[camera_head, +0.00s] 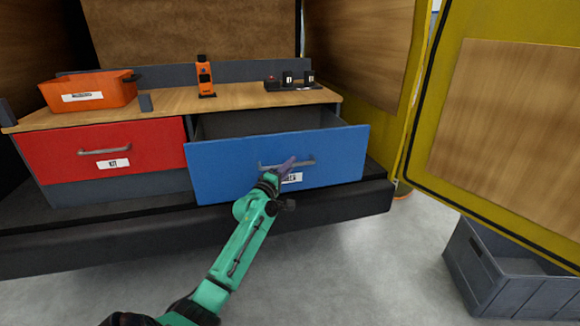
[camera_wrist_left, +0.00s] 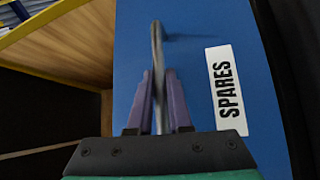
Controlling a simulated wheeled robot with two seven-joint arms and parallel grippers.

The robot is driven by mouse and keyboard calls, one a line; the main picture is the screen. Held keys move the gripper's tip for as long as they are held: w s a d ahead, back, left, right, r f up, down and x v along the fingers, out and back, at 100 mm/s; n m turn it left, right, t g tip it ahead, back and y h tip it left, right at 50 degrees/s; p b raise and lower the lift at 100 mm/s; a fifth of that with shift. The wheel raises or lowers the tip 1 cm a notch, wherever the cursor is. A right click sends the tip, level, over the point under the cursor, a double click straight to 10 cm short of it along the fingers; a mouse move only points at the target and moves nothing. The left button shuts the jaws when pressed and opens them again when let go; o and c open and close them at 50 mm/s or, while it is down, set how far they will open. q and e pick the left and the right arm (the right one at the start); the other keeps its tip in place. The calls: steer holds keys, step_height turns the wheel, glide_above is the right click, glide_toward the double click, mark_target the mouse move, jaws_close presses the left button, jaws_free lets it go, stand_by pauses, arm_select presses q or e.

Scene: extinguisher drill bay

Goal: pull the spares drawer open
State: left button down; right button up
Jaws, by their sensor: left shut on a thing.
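The blue spares drawer (camera_head: 232,175) is on the right of the bench and stands pulled out, with its dark inside showing from above. Its front fills much of the left wrist view (camera_wrist_left: 205,30), with a white SPARES label (camera_wrist_left: 227,90). A grey bar handle (camera_head: 302,162) runs across the front. My left gripper (camera_head: 286,165) is shut on this handle; in the left wrist view its purple fingers (camera_wrist_left: 159,100) sit on both sides of the bar (camera_wrist_left: 157,45). The gripper partly covers the label in the head view. My right gripper is not in view.
A closed red drawer (camera_head: 60,152) is beside the blue one. On the wooden top (camera_head: 235,97) stand an orange bin (camera_head: 88,93), an orange device (camera_head: 205,78) and a dark tray with small items (camera_head: 290,84). A yellow door (camera_head: 440,110) and grey crate (camera_head: 500,270) are at right.

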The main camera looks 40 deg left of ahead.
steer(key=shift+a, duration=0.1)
arm_select(q)
steer(key=c, duration=0.8)
jaws_free()
steer(key=shift+c, duration=0.2)
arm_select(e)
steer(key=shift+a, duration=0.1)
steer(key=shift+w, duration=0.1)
arm_select(q)
steer(key=shift+s+f, duration=0.1)
steer(key=shift+s, duration=0.2)
steer(key=v, duration=1.3)
steer(key=shift+s, duration=0.4)
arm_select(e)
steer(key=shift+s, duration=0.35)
